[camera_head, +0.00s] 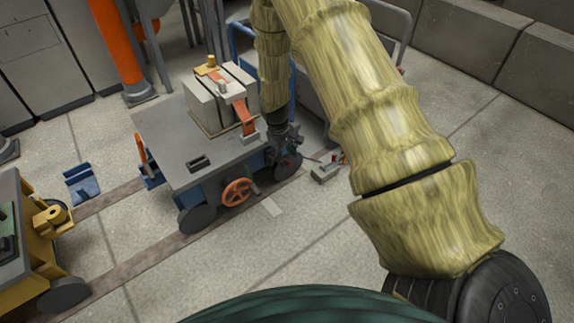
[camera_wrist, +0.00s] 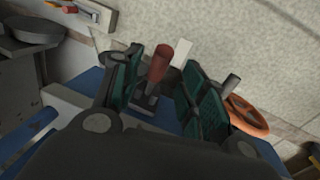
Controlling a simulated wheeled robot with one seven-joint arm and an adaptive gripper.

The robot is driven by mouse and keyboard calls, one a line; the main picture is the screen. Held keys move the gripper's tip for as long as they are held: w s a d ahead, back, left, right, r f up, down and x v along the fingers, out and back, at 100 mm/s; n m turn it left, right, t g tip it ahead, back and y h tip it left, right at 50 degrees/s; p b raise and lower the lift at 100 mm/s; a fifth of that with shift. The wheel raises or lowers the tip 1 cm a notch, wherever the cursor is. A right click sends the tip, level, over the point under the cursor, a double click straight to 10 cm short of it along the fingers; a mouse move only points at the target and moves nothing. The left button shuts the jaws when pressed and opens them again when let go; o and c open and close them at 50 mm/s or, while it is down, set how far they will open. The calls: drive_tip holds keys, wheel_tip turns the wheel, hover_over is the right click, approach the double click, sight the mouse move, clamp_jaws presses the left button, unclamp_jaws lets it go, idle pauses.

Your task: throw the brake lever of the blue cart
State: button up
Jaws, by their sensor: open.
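The blue cart (camera_head: 205,165) with a grey top stands on the floor track, left of centre in the head view. In the wrist view my gripper (camera_wrist: 165,88) is open, with a green-padded finger on each side of the lever. I cannot tell whether a pad touches it. In the head view my gripper (camera_head: 284,145) is at the cart's right end, and the lever is not clear there.
An orange handwheel (camera_head: 237,191) sits on the cart's near side, close to my right finger in the wrist view (camera_wrist: 247,117). A grey block (camera_head: 214,95) is strapped on top. A small floor box (camera_head: 325,171) stands at right. A yellow cart (camera_head: 35,245) is at left.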

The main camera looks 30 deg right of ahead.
sight(287, 161)
drive_tip(key=shift+w+d+f+b, duration=0.15)
drive_tip(key=shift+f+b, duration=0.1)
drive_tip(key=shift+f, duration=0.7)
drive_tip(key=shift+s+d+f+b, duration=0.1)
drive_tip(key=shift+d+f+b, duration=0.1)
drive_tip(key=shift+f, duration=0.7)
drive_tip(key=shift+w+d+f+b, duration=0.1)
drive_tip(key=shift+f+b, duration=0.15)
drive_tip(key=shift+f, duration=0.7)
clamp_jaws()
